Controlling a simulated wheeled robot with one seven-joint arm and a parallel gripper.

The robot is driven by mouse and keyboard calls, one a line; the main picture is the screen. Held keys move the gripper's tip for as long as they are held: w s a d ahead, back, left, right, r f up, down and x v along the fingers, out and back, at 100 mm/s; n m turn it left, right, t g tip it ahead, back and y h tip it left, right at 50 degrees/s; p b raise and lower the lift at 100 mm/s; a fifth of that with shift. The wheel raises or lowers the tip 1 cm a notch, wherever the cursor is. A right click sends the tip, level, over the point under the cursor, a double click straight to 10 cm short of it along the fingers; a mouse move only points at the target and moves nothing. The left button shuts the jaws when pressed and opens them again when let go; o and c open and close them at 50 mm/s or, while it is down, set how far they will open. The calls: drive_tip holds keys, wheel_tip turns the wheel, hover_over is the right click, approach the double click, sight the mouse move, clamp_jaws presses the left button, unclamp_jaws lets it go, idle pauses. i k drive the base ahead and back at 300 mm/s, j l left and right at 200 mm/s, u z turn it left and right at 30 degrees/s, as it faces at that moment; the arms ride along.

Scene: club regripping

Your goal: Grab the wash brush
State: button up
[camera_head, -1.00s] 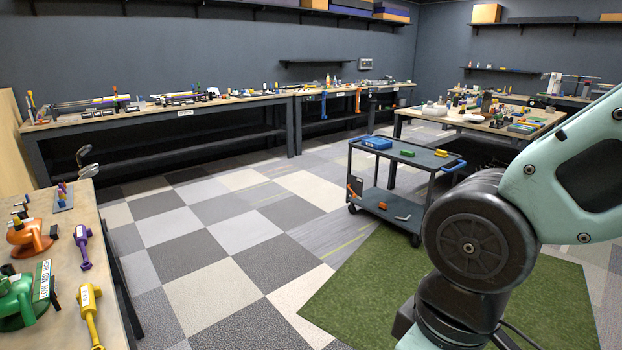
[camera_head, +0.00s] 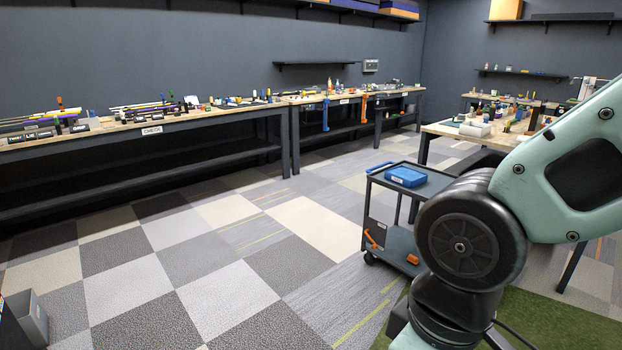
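I cannot make out a wash brush in the head view. Small items crowd the long wooden workbench (camera_head: 190,128) along the far wall and the wooden table (camera_head: 470,132) at the right, too small to tell apart. My arm fills the right side of the head view and hides part of what stands behind it. My gripper is outside the picture.
A dark cart (camera_head: 440,187) with a blue case (camera_head: 405,176) on top stands close, partly behind my arm. A grey bin (camera_head: 30,318) is at the lower left. A green mat (camera_head: 560,318) lies at the lower right. The checkered floor (camera_head: 200,265) between is clear.

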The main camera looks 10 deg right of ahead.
sight(411, 259)
drive_tip(key=i, duration=0.9)
drive_tip(key=i+j+z, duration=0.15)
drive_tip(key=i, duration=0.8)
drive_tip(key=i+j, duration=0.1)
drive_tip(key=i, duration=0.8)
drive_tip(key=l+z, duration=0.05)
